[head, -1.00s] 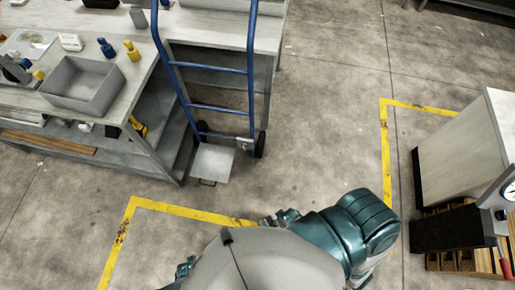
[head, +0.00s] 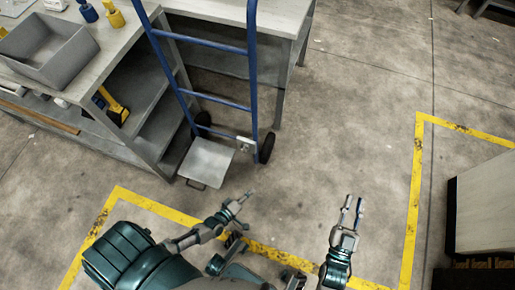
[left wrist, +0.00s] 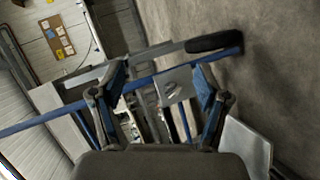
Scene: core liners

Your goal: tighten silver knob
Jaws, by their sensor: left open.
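A blue hand truck (head: 252,75) stands against the workbench. A small silver fitting (head: 245,143) sits low on its right upright, near the wheel. In the left wrist view, a silver plate with a small knob (left wrist: 172,90) shows between my fingers, beyond them. My left gripper (head: 242,203) is below and apart from the hand truck in the head view; in the left wrist view (left wrist: 162,78) its fingers are spread and empty. My right gripper (head: 354,205) is over the floor to the right, away from the truck; its finger gap is too small to judge.
The workbench (head: 185,45) with a grey bin (head: 75,68) is at the upper left. The truck's toe plate (head: 207,162) juts out over the floor. Yellow floor tape (head: 416,190) runs around me. A cabinet (head: 490,205) stands at the right. Open floor lies right of the truck.

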